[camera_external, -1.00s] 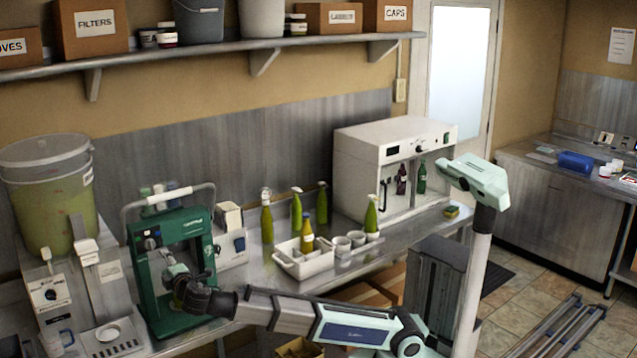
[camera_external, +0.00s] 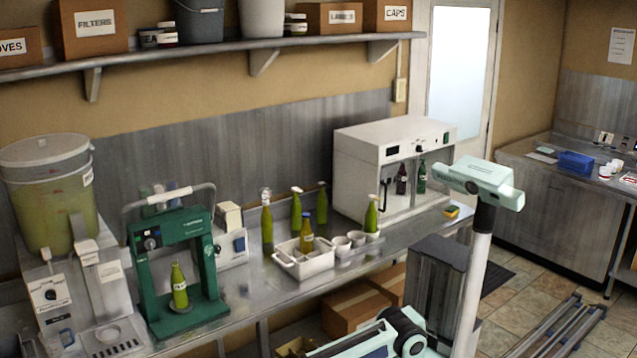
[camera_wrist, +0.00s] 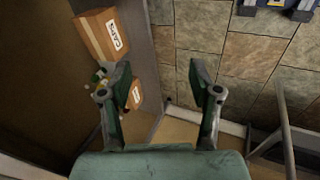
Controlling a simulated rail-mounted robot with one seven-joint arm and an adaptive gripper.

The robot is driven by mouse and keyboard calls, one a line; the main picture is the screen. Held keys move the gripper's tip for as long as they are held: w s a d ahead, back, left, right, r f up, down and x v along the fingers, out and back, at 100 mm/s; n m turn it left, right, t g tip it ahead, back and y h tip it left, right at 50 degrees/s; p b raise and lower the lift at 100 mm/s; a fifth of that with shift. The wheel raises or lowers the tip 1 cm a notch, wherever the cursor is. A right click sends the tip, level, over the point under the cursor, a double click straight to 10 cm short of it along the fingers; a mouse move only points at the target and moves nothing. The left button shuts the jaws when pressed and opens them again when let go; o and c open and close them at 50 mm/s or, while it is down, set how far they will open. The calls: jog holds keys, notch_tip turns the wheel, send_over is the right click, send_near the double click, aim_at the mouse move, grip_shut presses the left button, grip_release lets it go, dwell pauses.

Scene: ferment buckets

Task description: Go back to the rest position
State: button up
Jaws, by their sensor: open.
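My gripper (camera_wrist: 161,90) shows in the wrist view with its two fingers apart and nothing between them. It points down toward the tiled floor and a cardboard box (camera_wrist: 97,36) marked CAPS. In the external view the gripper is out of frame below the bottom edge; only part of my arm (camera_external: 380,335) shows low at the centre. A green bottle (camera_external: 180,288) stands upright on the base of the green machine (camera_external: 150,262), apart from my arm.
A steel bench (camera_external: 262,300) runs along the wall with a white caddy (camera_external: 303,262), several green bottles and a white cabinet (camera_external: 365,160). Cardboard boxes (camera_external: 357,312) sit beneath it. Open tiled floor (camera_external: 520,312) lies to the right.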

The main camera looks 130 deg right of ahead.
jog(key=s+a+f+g+y, duration=0.3)
jog(key=s+a+f+y, duration=0.1)
jog(key=s+a+f, duration=1.25)
jog(key=s+a+f+g, duration=0.1)
jog(key=s+a+f, duration=0.2)
jog(key=s, duration=0.3)
jog(key=s+a+f+n+g, duration=0.1)
jog(key=s+a+f, duration=0.2)
jog(key=s, duration=0.3)
jog(key=s+a+f+g+y, duration=0.1)
jog(key=s+a+f+g, duration=0.1)
jog(key=s+a, duration=0.2)
jog(key=shift+s+f+n, duration=0.4)
jog(key=shift+s, duration=0.8)
